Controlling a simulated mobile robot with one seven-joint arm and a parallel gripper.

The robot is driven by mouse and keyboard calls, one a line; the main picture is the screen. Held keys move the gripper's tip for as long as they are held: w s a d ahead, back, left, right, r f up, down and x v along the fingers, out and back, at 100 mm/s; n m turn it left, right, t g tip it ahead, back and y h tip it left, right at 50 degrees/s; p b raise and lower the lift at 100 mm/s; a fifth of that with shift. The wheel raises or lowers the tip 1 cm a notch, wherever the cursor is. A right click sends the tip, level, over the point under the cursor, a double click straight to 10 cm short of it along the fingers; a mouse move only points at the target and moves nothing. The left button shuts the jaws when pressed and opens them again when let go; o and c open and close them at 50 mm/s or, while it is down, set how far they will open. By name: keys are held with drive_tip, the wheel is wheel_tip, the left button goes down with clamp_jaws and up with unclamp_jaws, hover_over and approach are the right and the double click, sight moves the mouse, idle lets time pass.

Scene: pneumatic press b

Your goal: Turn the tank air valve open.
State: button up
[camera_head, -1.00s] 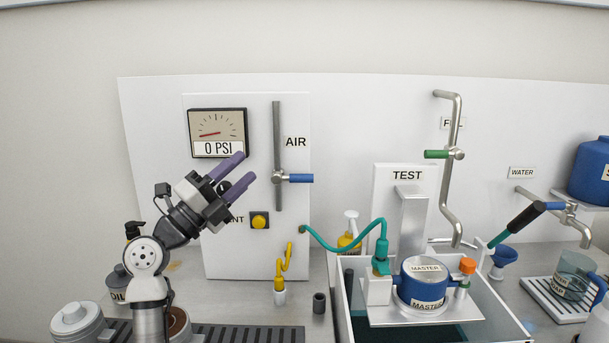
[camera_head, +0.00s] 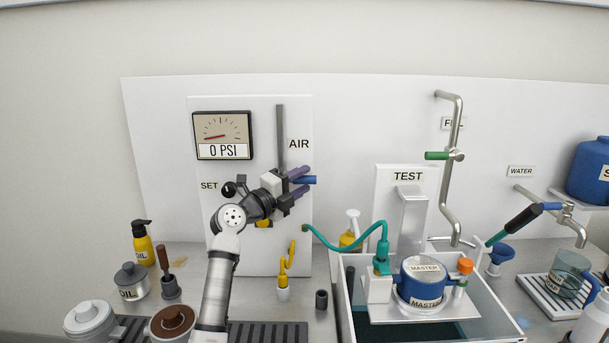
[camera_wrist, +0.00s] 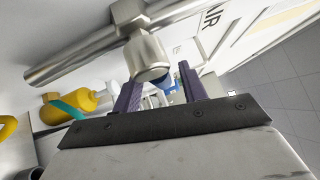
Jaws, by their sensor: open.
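The AIR valve has a blue lever (camera_head: 312,180) pointing right from a vertical grey pipe (camera_head: 280,135) on the white panel. My gripper (camera_head: 303,181) is open, with its two purple fingers above and below the lever in the head view. In the wrist view my gripper (camera_wrist: 159,86) has a finger on each side of the blue lever (camera_wrist: 167,83), beyond the metal valve body (camera_wrist: 147,58). Whether the fingers touch the lever cannot be told. The gauge (camera_head: 223,133) reads 0 PSI. My gripper hides the valve body in the head view.
A green-handled FILL valve (camera_head: 437,156) is farther right. A black knob (camera_head: 229,189) marked SET is left of my gripper. The panel right of the lever is clear.

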drive_tip(key=shift+x, duration=0.8)
drive_tip(key=shift+c, duration=0.4)
clamp_jaws()
